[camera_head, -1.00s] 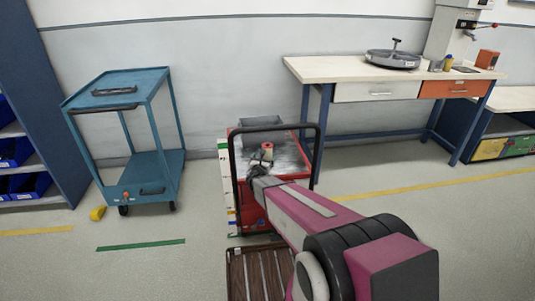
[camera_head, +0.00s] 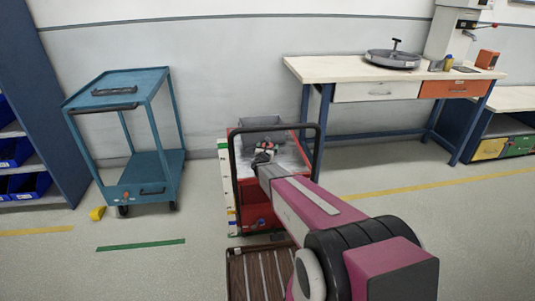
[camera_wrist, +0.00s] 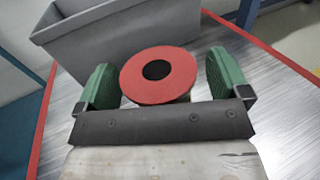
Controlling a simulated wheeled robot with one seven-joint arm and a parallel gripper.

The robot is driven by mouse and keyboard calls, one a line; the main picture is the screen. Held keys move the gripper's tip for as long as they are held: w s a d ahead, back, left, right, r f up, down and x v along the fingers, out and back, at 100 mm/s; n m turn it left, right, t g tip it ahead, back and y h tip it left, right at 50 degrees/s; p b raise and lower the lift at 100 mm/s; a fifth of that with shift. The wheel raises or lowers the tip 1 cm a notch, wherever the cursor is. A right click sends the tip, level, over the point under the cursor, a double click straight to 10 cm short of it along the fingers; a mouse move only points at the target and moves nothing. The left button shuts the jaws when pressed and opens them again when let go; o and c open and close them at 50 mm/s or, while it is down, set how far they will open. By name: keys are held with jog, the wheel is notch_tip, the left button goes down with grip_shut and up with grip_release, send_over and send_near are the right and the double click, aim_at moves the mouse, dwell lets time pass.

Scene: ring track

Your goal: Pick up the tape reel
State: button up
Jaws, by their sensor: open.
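The tape reel, a red disc (camera_wrist: 134,76) with a dark round centre and a tan core just showing below, stands on the grey metal top of a red cart (camera_head: 247,195). My gripper (camera_wrist: 163,80) is open, with one green finger on each side of the reel and gaps visible at both sides. I cannot tell how low the fingers reach beside it. In the head view the reel is small and partly hidden by my gripper (camera_head: 266,148).
A grey bin (camera_wrist: 120,35) stands on the cart top just behind the reel. The cart has a dark handle frame (camera_head: 318,150) and a red rim. A blue trolley (camera_head: 150,165) is at left; a workbench (camera_head: 330,68) is at right.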

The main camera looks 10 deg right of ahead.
jog(key=c, duration=1.1)
jog(key=shift+r, duration=0.1)
